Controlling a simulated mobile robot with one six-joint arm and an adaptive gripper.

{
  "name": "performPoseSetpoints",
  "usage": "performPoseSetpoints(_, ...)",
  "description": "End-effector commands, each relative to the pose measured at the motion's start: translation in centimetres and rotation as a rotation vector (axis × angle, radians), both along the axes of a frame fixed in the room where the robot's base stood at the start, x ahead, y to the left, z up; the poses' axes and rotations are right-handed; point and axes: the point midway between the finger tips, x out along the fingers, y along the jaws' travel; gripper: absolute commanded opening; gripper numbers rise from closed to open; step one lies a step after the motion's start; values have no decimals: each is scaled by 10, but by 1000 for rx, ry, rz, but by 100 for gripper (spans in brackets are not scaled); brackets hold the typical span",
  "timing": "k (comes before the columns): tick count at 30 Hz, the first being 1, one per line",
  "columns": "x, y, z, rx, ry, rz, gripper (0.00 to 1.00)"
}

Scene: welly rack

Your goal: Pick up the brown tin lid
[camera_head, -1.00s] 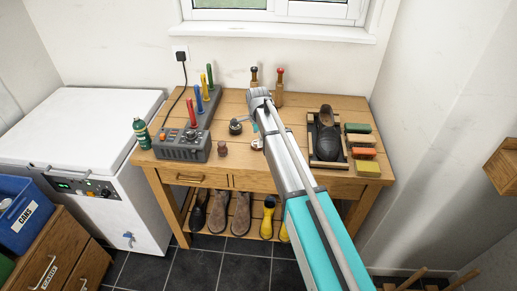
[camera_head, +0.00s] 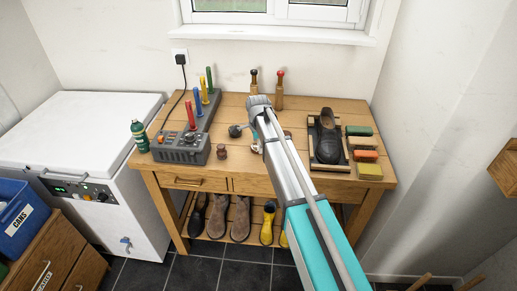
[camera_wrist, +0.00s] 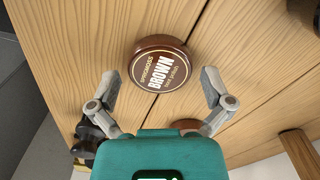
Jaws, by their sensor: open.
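My gripper (camera_wrist: 160,76) is open and empty, with one finger to each side of the lid's near edge and a gap on both sides. In the head view my gripper (camera_head: 259,102) is over the middle of the bench, seen from behind. I cannot make out the lid there.
A small brown pot (camera_head: 221,153) and a dark round item (camera_head: 236,131) are left of my arm.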

Motion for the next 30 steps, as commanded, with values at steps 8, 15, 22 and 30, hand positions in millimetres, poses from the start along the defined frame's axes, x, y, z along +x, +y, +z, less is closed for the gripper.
performPoseSetpoints(8, 0, 0, 0, 0, 0, 0, 58)
performPoseSetpoints(15, 0, 0, 0, 0, 0, 0, 56)
performPoseSetpoints(22, 0, 1, 1, 0, 0, 1, 56)
performPoseSetpoints(30, 0, 1, 12, 0, 0, 1, 56)
